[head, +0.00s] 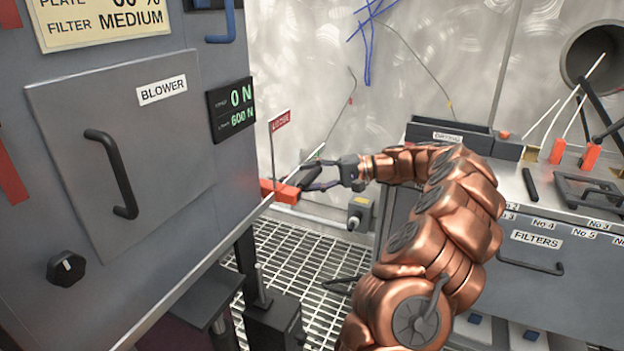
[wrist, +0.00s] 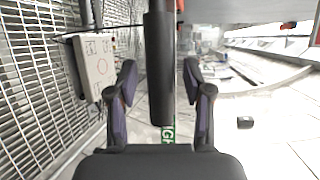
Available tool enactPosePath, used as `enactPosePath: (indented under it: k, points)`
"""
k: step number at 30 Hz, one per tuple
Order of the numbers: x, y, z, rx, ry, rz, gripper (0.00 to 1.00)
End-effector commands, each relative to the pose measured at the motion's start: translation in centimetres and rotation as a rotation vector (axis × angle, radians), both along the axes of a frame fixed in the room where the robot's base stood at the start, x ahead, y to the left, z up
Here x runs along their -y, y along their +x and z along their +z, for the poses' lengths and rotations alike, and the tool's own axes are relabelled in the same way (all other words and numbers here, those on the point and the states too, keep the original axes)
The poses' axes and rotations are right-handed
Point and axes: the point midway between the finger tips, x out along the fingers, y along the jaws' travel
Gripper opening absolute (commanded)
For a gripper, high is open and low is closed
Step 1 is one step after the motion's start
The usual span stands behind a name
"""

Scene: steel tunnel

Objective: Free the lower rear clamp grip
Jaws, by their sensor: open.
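The clamp grip (wrist: 161,85) is a dark rounded bar that hangs down in the middle of the wrist view. My gripper (wrist: 159,68) is open, with one finger on each side of this bar and a visible gap to each. In the head view, my gripper (head: 309,176) is beside the lower rear corner of the grey blower cabinet (head: 180,215). A red-orange clamp part (head: 281,191) sits at that corner, just left of the fingers. A short dark bar reaches from it toward the fingers. I cannot tell whether anything touches.
A red sign (head: 280,121) on a thin rod stands just above the clamp. A display (head: 231,108) on the cabinet reads 0 N over 600 N. A filters bench (head: 540,245) stands at right. Metal grating (head: 300,262) covers the floor below.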

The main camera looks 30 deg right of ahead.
Motion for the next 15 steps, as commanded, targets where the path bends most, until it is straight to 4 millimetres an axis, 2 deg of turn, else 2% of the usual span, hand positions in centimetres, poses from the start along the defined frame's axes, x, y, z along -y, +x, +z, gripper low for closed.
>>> enactPosePath:
  k: [6,15]
  points:
    - [-0.02,0.05,0.01,0.000,0.000,-0.001,0.51]
    - [0.01,0.03,0.01,0.000,0.000,-0.001,0.20]
